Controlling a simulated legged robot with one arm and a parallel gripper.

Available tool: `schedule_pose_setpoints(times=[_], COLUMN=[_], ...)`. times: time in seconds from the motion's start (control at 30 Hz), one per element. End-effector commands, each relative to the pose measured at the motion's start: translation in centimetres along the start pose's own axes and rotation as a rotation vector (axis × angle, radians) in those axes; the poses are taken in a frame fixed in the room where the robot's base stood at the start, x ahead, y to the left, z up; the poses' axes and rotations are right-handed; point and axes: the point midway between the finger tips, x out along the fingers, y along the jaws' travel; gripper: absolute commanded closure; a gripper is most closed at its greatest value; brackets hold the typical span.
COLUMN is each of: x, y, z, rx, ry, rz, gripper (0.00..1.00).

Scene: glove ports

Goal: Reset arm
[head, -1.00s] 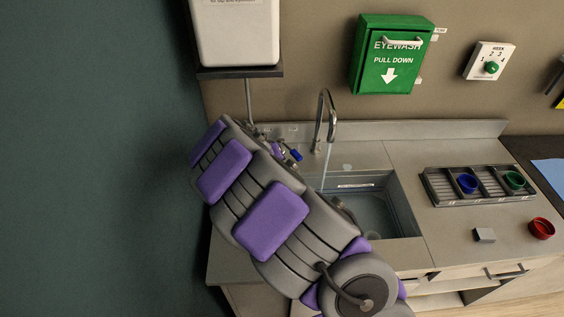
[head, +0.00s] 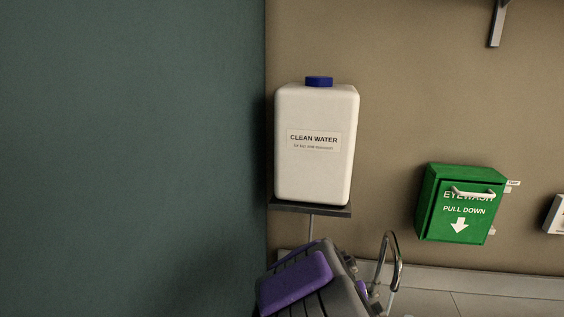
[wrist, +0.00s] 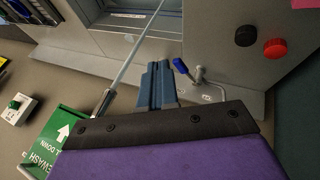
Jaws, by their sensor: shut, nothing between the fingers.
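My gripper (wrist: 157,82) shows in the wrist view as two blue-grey fingers pressed together, shut and empty. It is above the counter by the sink (wrist: 138,20). A blue-handled valve (wrist: 181,66) is just right of the fingers in that view; a small gap shows between them. The tap (wrist: 104,101) is to their left, with a thin stream running toward the sink. In the head view my purple and grey arm (head: 295,283) enters at the bottom, left of the tap (head: 390,258). The gripper is hidden there.
A white clean water container (head: 314,145) stands on a wall shelf (head: 310,208) above my arm. A green eyewash box (head: 459,203) hangs on the wall to the right. A dark green wall fills the left. Black (wrist: 246,36) and red (wrist: 275,48) round objects show in the wrist view.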

Motion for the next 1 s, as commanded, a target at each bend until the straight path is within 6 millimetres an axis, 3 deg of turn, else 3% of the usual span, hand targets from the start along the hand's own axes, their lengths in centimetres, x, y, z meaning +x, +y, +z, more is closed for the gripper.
schedule_pose_setpoints(times=[0.03,0.1,0.23,0.5,0.7,0.83,1.0], x=[-1.2,-2.5,-5.3,-11.2,-14.5,-15.8,-16.5], y=[1.7,3.3,4.8,4.6,4.1,3.9,3.7], z=[1.5,3.9,8.6,19.0,26.0,29.1,30.5], rx=[0.029,0.049,0.069,0.037,-0.044,-0.091,-0.118], ry=[-0.029,-0.083,-0.175,-0.35,-0.442,-0.48,-0.494], rz=[-0.012,-0.029,-0.075,-0.226,-0.355,-0.409,-0.435], gripper=[1.0,1.0,1.0,1.0,1.0,1.0,1.0])
